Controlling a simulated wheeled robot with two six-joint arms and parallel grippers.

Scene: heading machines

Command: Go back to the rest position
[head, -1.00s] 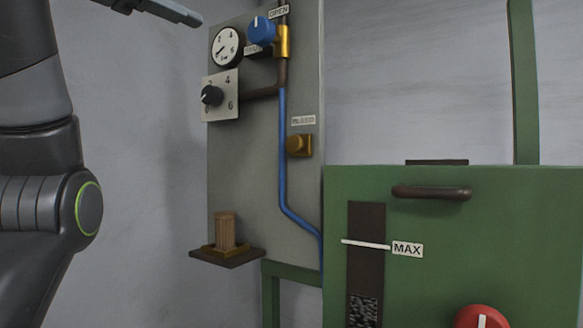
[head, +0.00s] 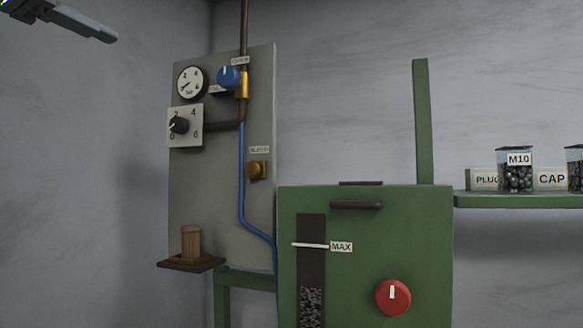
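Part of my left gripper (head: 84,24) shows at the top left corner as a dark finger against the wall, well left of the grey panel. Its other finger is not clearly seen, so its opening cannot be told. Nothing shows held at the visible tip. My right gripper is not in view. The grey panel (head: 213,175) carries a gauge (head: 190,83), a blue knob (head: 229,77), a black dial (head: 179,125) and a brass button (head: 258,170).
A green machine (head: 365,270) with a dark handle (head: 356,204) and red knob (head: 393,297) stands front right. A wooden peg (head: 191,242) stands on a small ledge (head: 172,265).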

